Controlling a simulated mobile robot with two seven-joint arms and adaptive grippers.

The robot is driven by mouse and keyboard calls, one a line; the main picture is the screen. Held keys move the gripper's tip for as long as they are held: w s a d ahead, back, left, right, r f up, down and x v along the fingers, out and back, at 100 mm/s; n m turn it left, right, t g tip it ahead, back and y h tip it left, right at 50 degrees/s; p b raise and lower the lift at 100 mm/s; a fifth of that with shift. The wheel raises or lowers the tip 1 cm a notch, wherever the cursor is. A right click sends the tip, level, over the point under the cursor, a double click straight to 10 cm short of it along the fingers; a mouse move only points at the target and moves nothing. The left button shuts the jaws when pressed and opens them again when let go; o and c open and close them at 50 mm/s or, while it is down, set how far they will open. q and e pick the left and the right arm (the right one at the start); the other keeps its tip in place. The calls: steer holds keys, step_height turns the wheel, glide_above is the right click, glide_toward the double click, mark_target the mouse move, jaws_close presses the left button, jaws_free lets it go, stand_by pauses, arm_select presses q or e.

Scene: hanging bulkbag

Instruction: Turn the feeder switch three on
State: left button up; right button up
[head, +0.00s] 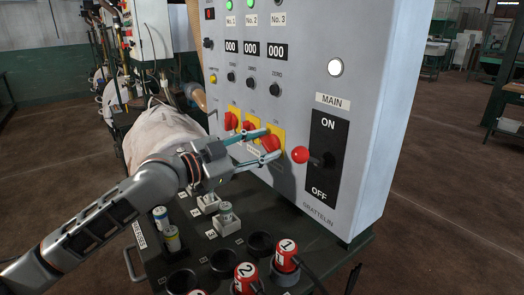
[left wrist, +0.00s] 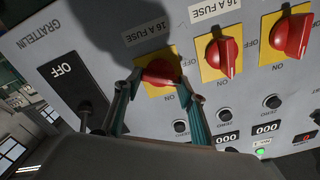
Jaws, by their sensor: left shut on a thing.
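The feeder switch three (head: 269,144) is a red rotary knob on a yellow plate, the rightmost of three in the head view, below the No. 3 column. My left gripper (head: 272,143) has its two teal fingers on either side of this knob and is shut on it. In the left wrist view the knob (left wrist: 158,73) sits between the fingertips and lies nearly crosswise, while the two neighbouring knobs (left wrist: 222,57) stand more upright. The fingers partly hide the knob and its plate. My right gripper is not in view.
The main lever with a red ball (head: 300,154) sticks out just right of the gripper. Green lamps (head: 229,5) glow above No. 1 and No. 2. Below the panel, a dark bench holds fuses (head: 172,238) and red plugs (head: 286,255). A white bulk bag (head: 160,138) stands behind my arm.

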arm_select(q)
steer(key=shift+f+m, duration=0.25)
steer(key=shift+m, duration=0.25)
steer(key=m+b, duration=0.1)
steer(key=m, duration=0.1)
steer(key=shift+r+m, duration=0.1)
steer(key=shift+m, duration=0.3)
steer(key=m, duration=0.2)
steer(key=shift+s+r+m, duration=0.1)
steer(key=shift+m, duration=0.3)
steer(key=m+p, duration=0.2)
steer(key=shift+s+d+r+m, duration=0.1)
steer(key=shift+r+m, duration=0.15)
steer(key=shift+m, duration=0.05)
steer(key=shift+m+p, duration=0.3)
steer(key=shift+p, duration=0.25)
steer(key=shift+m+p, duration=0.5)
steer(key=shift+p, duration=0.4)
steer(key=shift+f+m+p, duration=0.3)
steer(key=shift+m+p, duration=0.1)
steer(key=shift+p, duration=0.5)
steer(key=shift+f, duration=0.15)
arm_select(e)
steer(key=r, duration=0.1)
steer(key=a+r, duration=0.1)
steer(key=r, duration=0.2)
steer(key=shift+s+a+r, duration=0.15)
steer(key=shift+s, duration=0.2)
